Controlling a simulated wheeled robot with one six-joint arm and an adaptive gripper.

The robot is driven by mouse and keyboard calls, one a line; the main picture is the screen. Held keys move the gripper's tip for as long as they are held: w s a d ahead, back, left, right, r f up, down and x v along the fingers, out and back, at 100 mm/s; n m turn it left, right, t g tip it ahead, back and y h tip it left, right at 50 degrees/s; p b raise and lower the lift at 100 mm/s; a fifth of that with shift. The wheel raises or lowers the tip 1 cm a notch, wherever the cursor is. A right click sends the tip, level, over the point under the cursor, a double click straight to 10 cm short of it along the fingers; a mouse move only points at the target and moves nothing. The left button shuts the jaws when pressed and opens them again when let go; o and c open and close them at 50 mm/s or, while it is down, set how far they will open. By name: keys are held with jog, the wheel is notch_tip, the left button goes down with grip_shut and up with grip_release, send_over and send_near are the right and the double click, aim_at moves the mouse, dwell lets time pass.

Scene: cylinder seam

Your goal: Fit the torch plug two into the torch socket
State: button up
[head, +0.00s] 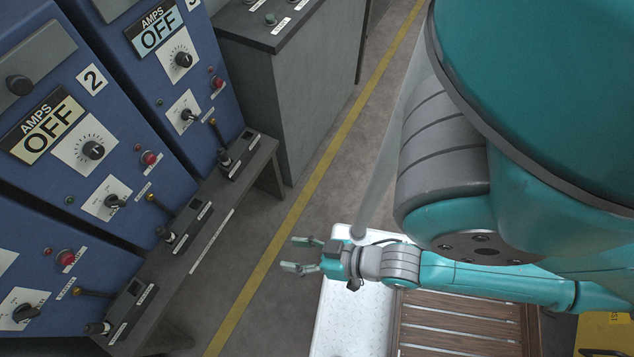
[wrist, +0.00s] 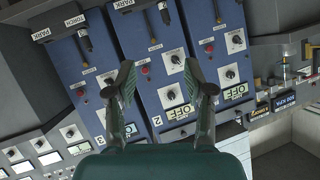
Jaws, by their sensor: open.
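A square opening shows at the block's other end. I cannot read the block's labels in the head view, so which opening is the torch socket is unclear. In the wrist view the plug (wrist: 165,13) is at the top edge, partly cut off, near a PARK label. My gripper (head: 300,255) is open and empty, well right of the ledge. Its fingers (wrist: 158,75) also show in the wrist view.
The blue panel 2 (head: 88,130) stands between similar panels with their own plugs. The grey ledge (head: 215,235) runs along their front. A grey cabinet (head: 295,85) stands at the back. A yellow floor line (head: 262,270) crosses the open floor between my gripper and the ledge.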

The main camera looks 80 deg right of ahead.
jog(key=s+r+n+t, duration=0.1)
jog(key=s+r+n, duration=0.2)
jog(key=r, duration=0.5)
jog(key=shift+s+a+n+t, duration=0.2)
jog(key=shift+s+n+t, duration=0.15)
jog(key=shift+s, duration=0.4)
dwell(1.4)
